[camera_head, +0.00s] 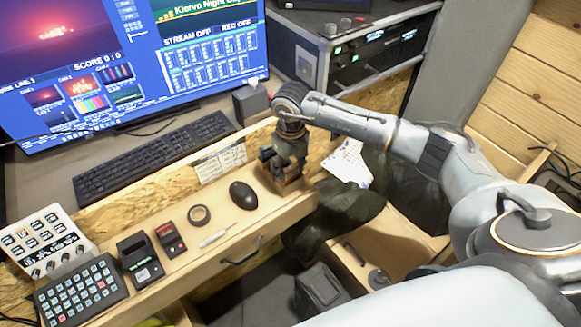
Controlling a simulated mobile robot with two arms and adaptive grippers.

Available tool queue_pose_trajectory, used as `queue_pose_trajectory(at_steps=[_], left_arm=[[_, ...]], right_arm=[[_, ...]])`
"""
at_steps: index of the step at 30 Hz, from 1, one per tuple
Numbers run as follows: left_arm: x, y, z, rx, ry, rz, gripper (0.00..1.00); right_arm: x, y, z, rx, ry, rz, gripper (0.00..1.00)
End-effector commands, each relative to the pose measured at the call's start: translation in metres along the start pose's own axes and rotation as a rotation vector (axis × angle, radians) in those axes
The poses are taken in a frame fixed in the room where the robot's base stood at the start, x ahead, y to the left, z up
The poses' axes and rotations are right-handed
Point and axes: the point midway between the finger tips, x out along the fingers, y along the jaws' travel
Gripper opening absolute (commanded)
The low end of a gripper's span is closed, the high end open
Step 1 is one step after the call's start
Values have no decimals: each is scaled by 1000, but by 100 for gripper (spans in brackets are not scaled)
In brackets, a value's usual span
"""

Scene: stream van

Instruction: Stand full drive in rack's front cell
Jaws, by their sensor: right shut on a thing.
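My right gripper (282,160) reaches down from above at the right end of the wooden desk ledge. It is shut on a small dark thing, mostly hidden by its fingers; I take it to be the drive. A small brown, box-like thing (292,174) shows right at the fingertips and may be the rack. I cannot tell its cells, or whether the held thing is in one or above it. My left gripper is not in view.
On the ledge lie a black mouse (243,195), a tape roll (199,215), a white pen (213,238), a red-and-black device (171,238), a black labelled device (140,261) and a button panel (83,292). A keyboard (155,155) and monitor (130,60) stand behind.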

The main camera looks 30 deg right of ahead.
Motion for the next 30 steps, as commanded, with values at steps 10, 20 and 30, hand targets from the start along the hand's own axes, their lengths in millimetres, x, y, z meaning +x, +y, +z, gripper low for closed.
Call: queue_pose_trajectory(at_steps=[10,20,30], left_arm=[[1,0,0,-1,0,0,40],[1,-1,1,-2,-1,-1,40],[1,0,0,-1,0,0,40]], right_arm=[[1,0,0,0,0,0,79],[-12,0,1,0,-3,1,79],[-83,0,1,-1,-4,0,79]])
